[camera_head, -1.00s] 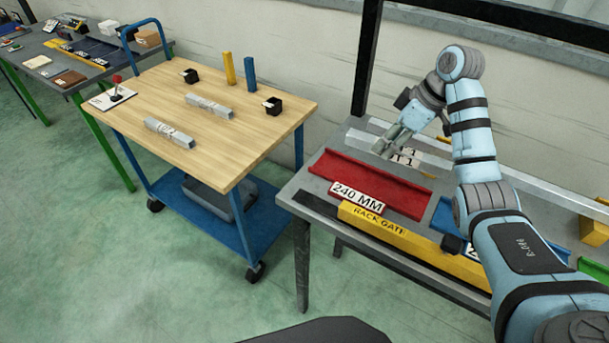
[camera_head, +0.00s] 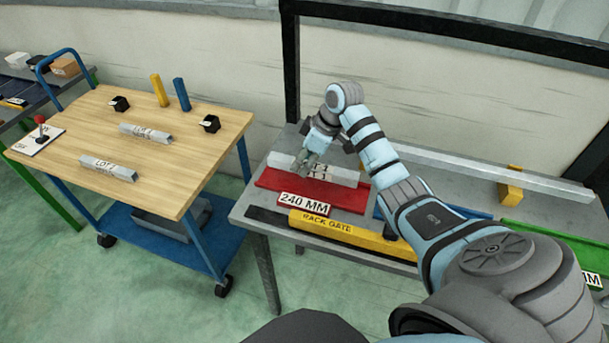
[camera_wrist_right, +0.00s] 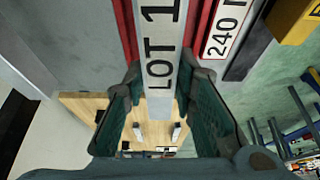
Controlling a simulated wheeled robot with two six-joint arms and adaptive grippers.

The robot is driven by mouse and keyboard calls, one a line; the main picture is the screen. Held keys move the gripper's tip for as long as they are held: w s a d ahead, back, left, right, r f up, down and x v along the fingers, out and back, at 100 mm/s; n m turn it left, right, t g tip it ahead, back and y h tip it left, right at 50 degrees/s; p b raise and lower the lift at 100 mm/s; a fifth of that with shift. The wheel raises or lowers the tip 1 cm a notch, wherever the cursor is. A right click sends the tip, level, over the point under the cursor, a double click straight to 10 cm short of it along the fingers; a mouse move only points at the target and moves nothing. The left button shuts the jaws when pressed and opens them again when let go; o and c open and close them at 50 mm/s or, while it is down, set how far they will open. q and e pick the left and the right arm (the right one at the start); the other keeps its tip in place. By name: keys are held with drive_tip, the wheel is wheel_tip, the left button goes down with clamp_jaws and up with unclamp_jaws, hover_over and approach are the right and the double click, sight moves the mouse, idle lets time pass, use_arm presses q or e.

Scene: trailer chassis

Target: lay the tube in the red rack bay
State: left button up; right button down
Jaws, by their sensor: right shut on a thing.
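The grey square tube (camera_head: 338,175), labelled LOT 1, is in my right gripper (camera_head: 306,164), which is shut on it near its left part. The tube lies lengthwise along the back side of the red rack bay (camera_head: 350,200) with the 240 MM label (camera_head: 304,200). In the right wrist view the tube (camera_wrist_right: 160,20) runs between the fingers (camera_wrist_right: 163,88), with red bay edges (camera_wrist_right: 203,22) showing on both sides of it. I cannot tell whether the tube touches the bay floor. My left gripper is not in view.
A yellow RACK GATE bar (camera_head: 345,232) runs along the rack's front. A blue bay (camera_head: 385,210) and a green bay (camera_head: 560,243) lie to the right. A wood-topped trolley (camera_head: 150,160) at left carries two more grey tubes (camera_head: 108,168). A long grey beam (camera_head: 500,176) lies behind.

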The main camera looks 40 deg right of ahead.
sight(304, 184)
wheel_tip(304, 184, down, 4)
drive_tip(key=shift+s+f, duration=0.15)
drive_tip(key=shift+f, duration=0.2)
drive_tip(key=shift+f, duration=0.1)
drive_tip(key=c, duration=1.6)
unclamp_jaws()
drive_tip(key=v, duration=1.2)
drive_tip(key=shift+a+p, duration=0.1)
drive_tip(key=shift+p, duration=0.3)
